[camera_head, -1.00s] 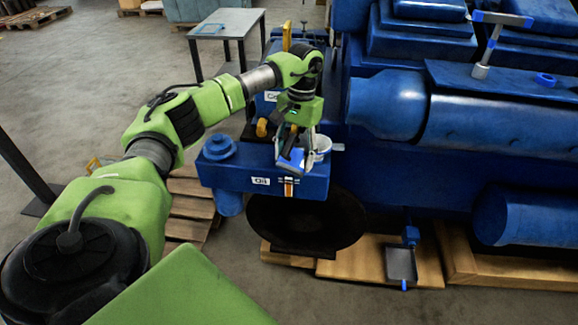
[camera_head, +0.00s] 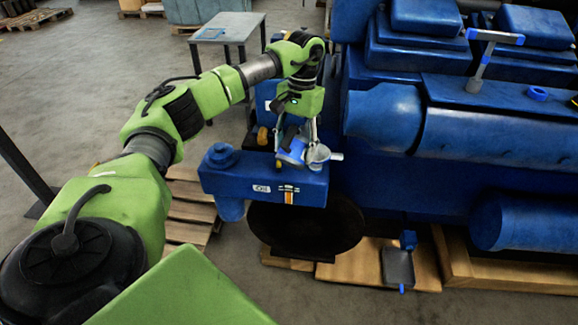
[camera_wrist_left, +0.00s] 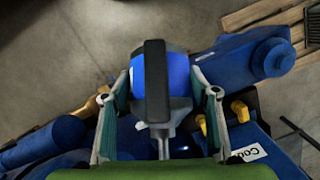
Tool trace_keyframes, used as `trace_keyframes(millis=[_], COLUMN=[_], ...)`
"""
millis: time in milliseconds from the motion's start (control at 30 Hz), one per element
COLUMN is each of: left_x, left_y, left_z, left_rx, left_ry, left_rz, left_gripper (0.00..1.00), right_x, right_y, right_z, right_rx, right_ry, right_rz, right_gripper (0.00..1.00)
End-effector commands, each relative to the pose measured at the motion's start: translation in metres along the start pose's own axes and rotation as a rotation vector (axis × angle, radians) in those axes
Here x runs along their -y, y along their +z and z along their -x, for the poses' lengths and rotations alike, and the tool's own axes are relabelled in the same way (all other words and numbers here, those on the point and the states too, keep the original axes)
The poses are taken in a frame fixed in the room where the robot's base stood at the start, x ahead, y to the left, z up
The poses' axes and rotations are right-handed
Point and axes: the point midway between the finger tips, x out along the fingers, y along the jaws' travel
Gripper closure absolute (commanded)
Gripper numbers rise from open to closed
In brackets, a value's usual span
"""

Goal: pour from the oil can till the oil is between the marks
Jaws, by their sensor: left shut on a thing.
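My left gripper (camera_head: 298,143) is shut on the oil can (camera_head: 292,154), a blue can with a dark handle, above the blue tank (camera_head: 225,181). The can looks tilted beside a silver cup-like part (camera_head: 318,156) at the tank's top right. In the left wrist view the can (camera_wrist_left: 180,75) sits between the fingers of the gripper (camera_wrist_left: 160,88), and a grey spout-like part shows below it. The tank has an "Oil" label and a small orange and white gauge strip (camera_head: 288,197). The oil level and marks are too small to read. My right gripper is not in view.
The large blue engine (camera_head: 480,125) fills the right side. A blue-topped cap (camera_head: 221,155) stands on the tank's left end. A dark round disc (camera_head: 305,228) is below the tank. A grey table (camera_head: 228,27) stands behind, with clear floor at left.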

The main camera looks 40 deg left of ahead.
Motion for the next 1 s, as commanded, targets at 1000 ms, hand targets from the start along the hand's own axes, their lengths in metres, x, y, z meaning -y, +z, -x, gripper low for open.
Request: trace_keyframes(millis=[1000], left_x=[0.001], left_y=[0.055], left_z=[0.013], left_rx=[-0.001], left_ry=[0.001], left_rz=[0.0], left_gripper=[0.8], right_x=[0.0], right_y=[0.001], right_z=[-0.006], right_rx=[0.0], right_ry=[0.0], right_rz=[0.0], right_gripper=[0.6])
